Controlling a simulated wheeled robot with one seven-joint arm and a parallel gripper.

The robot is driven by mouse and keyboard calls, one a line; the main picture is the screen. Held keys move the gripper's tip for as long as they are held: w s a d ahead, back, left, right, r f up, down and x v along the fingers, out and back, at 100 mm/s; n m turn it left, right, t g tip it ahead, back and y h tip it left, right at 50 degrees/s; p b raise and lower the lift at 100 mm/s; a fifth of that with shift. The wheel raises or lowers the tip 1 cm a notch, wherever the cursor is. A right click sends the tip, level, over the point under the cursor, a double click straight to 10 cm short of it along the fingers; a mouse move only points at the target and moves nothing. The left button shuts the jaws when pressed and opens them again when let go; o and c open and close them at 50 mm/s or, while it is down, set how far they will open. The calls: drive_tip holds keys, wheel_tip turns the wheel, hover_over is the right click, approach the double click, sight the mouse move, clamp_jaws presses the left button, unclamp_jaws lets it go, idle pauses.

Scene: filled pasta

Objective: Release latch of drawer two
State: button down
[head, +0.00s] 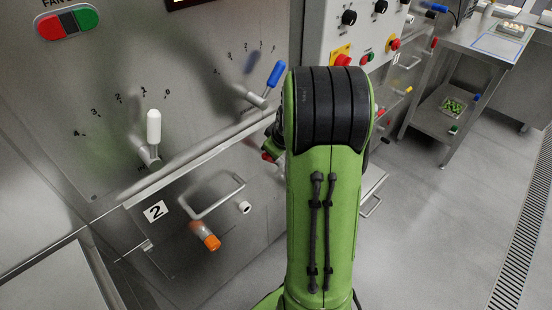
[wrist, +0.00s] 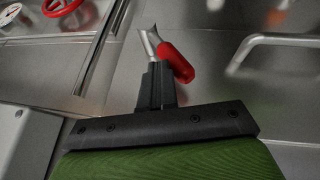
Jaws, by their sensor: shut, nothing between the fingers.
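The front of drawer two (head: 172,262) is at the lower left in the head view, marked by a white "2" label (head: 155,211). It has a bar handle (head: 215,203), and an orange-tipped latch lever (head: 205,237) sits below the handle. In the wrist view my gripper (wrist: 155,75) is shut and empty. A red-handled lever (wrist: 177,62) on a metal stem is right at its fingertips; I cannot tell whether they touch. In the head view my gripper is mostly hidden behind my green arm.
Above the drawer are a white lever (head: 153,128) and a blue lever (head: 274,75) with number scales. A control box with buttons (head: 340,35) is above my arm. In the wrist view a bar handle (wrist: 275,39) is at right and a red wheel (wrist: 62,6) at upper left. Floor is clear at right.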

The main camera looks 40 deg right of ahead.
drive_tip(key=shift+a+f+b, duration=0.45)
drive_tip(key=shift+a+b, duration=0.3)
drive_tip(key=shift+a, duration=0.1)
drive_tip(key=shift+a+f, duration=0.15)
drive_tip(key=shift+a, duration=0.05)
